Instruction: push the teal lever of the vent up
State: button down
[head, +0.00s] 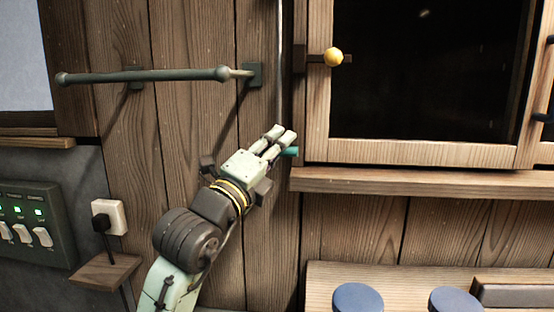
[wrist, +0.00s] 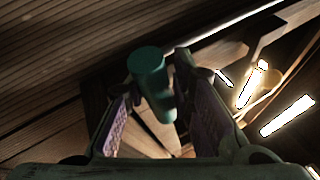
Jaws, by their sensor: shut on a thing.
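The teal lever (head: 290,152) shows in the head view as a short stub sticking out to the right of my gripper's fingertips. My gripper (head: 279,143) is in front of the plank wall, left of the cabinet's lower corner. In the wrist view the lever (wrist: 148,66) has a round end and lies between the two finger pads of my gripper (wrist: 152,105). The jaws are shut on it. The rest of the vent is hidden or cannot be made out.
A cabinet with a yellow knob (head: 333,57) and a wooden ledge (head: 420,182) is close on the right. A grey-green rail (head: 150,76) crosses the wall at upper left. A switch panel (head: 30,225) and a plugged socket (head: 108,217) are at lower left. Two blue stools (head: 357,298) (head: 455,299) stand below.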

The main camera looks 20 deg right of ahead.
notch_tip(320, 180, up, 6)
jog(key=shift+a+p, duration=0.1)
jog(key=shift+p, duration=0.55)
jog(key=c, duration=1.4)
grip_release()
jog(key=shift+s+f, duration=0.1)
jog(key=v, duration=1.2)
